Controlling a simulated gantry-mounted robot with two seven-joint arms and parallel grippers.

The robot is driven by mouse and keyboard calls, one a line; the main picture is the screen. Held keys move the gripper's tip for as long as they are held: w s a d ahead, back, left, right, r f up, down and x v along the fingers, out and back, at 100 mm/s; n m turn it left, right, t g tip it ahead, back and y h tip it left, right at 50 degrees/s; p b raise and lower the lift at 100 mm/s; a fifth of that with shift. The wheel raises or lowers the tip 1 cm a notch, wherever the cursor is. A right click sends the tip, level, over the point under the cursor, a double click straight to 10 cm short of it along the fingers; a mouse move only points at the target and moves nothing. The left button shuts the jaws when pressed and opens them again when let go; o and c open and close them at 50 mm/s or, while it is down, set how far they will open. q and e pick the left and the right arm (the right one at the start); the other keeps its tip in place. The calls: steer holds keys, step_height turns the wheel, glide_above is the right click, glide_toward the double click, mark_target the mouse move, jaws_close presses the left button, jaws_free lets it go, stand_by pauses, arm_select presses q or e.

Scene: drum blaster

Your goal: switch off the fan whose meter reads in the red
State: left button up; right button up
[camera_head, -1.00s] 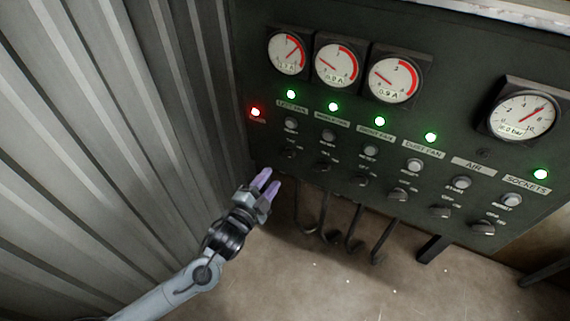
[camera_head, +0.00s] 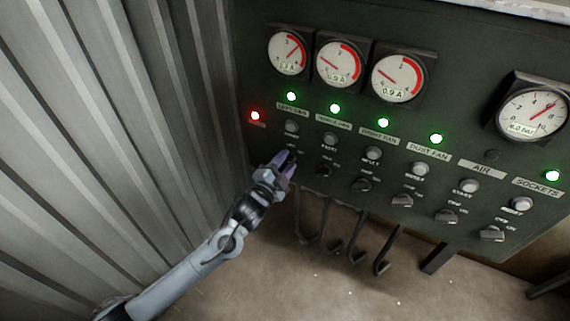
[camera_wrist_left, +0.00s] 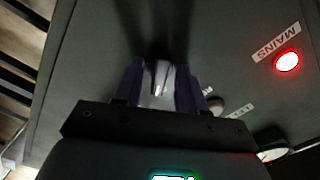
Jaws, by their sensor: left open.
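The left fan meter (camera_head: 289,53) has its needle in the red arc. The middle meter (camera_head: 338,64) and the right fan meter (camera_head: 397,78) have needles pointing up-left, outside the red. Under the left meter are a lit green lamp (camera_head: 291,97), the LEFT FAN label and a round button (camera_head: 292,127). My left gripper (camera_head: 285,160) is open at the panel's lower left, over the left fan's rotary switch, which it hides in the head view. In the left wrist view a pale grey knob (camera_wrist_left: 161,78) shows between the purple fingers; contact is unclear. My right gripper is not in view.
Other rotary switches (camera_head: 362,184) sit close to the right along the dark panel (camera_head: 460,60). A red MAINS lamp (camera_head: 255,115) is at the left. Corrugated metal wall (camera_head: 130,130) stands left; dark hooks (camera_head: 335,230) hang below the panel.

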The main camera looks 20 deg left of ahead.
arm_select(q)
steer(key=c, duration=0.7)
steer(key=shift+r+n+p, duration=0.2)
steer(key=shift+n+p, duration=0.5)
steer(key=shift+p, duration=0.5)
steer(key=shift+c, duration=0.2)
steer(key=n+p, duration=0.5)
steer(key=shift+p, duration=0.35)
steer(key=n+p, duration=0.3)
steer(key=n, duration=0.1)
steer(key=shift+f, duration=0.1)
steer(key=shift+f+n+p, duration=0.1)
steer(key=shift+n+p, duration=0.25)
steer(key=shift+n, duration=0.55)
steer(key=o, duration=0.7)
